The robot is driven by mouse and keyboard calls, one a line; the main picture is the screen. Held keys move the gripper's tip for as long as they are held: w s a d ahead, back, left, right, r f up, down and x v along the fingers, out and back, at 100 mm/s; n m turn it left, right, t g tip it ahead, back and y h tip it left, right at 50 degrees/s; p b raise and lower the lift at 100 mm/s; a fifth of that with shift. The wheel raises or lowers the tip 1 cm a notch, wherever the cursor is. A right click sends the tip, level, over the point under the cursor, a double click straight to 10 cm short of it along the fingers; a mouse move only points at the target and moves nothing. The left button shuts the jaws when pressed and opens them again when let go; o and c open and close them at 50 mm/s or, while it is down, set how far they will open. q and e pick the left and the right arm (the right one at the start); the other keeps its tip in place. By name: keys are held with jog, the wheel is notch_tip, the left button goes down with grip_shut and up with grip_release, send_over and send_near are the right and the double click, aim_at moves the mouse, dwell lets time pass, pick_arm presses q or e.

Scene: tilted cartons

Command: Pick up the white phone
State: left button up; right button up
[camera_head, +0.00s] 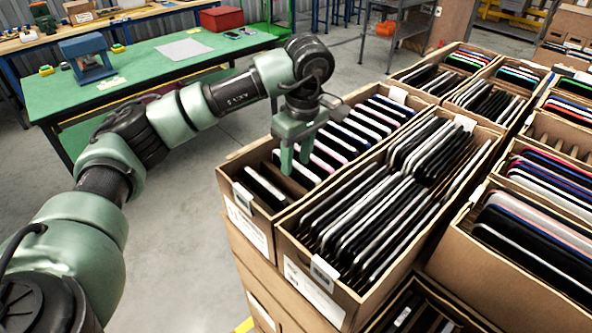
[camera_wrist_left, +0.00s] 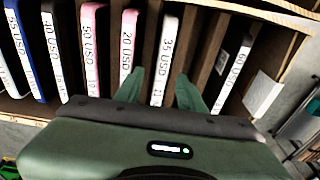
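Several phones stand on edge in slots of a cardboard carton (camera_head: 232,179). In the left wrist view, a white phone marked 35 USD (camera_wrist_left: 166,45) stands between my left fingers, with a small gap on each side. The lower part of the 35 USD phone is hidden by my gripper body. My right gripper is not in view.
A pink phone marked 50 USD (camera_wrist_left: 92,50) and one marked 20 USD (camera_wrist_left: 127,45) stand close on the left. A tightly filled carton (camera_head: 300,245) adjoins on the right. A green table (camera_head: 140,80) with a red box (camera_head: 222,18) is behind; grey floor lies between.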

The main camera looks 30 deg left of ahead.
pick_arm(q)
jog(key=shift+a+f, duration=0.1)
jog(key=shift+f, duration=0.05)
grip_shut()
jog(key=shift+r, duration=0.2)
